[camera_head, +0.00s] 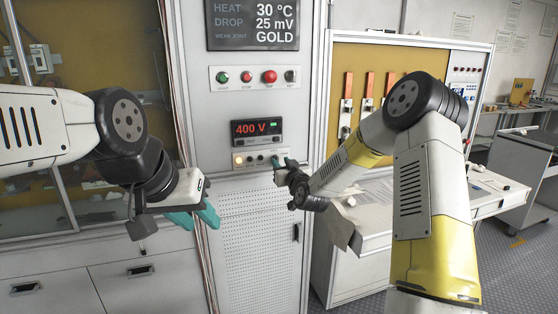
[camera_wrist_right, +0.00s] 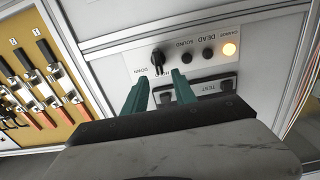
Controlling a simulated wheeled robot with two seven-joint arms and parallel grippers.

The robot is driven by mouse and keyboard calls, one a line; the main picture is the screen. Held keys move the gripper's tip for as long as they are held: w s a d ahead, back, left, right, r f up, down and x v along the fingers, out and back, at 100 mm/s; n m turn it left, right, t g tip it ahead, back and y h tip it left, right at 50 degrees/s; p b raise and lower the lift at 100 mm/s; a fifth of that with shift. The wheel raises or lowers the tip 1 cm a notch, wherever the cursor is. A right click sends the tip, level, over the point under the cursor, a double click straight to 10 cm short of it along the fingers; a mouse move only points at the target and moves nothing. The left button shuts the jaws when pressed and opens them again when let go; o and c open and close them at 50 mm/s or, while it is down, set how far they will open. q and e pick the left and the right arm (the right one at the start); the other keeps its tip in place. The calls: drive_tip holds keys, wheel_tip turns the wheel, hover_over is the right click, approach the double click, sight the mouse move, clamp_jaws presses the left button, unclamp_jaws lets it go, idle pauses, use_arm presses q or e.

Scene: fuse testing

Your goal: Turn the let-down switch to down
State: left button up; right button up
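The let-down switch (camera_wrist_right: 157,56) is a black rotary knob on a white panel, with a DOWN label beside it in the right wrist view, where the panel appears upside down. My right gripper (camera_wrist_right: 158,76) has two teal fingers spread apart, with the knob lying just ahead of the gap between their tips. I cannot tell whether the fingers touch the knob. In the head view my right gripper (camera_head: 285,163) is at the right end of the control row and largely covers the switch. My left gripper (camera_head: 195,216) hangs empty before the cabinet, its teal fingers apart.
A lit lamp (camera_wrist_right: 229,49) and small black buttons share the switch's row. A meter reading 400 V (camera_head: 257,131) sits above it, with red and green buttons (camera_head: 247,77) higher up. A perforated panel (camera_head: 255,235) is below. A fuse board (camera_head: 368,75) stands right.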

sight(278, 158)
drive_tip(key=shift+x, duration=2.05)
clamp_jaws()
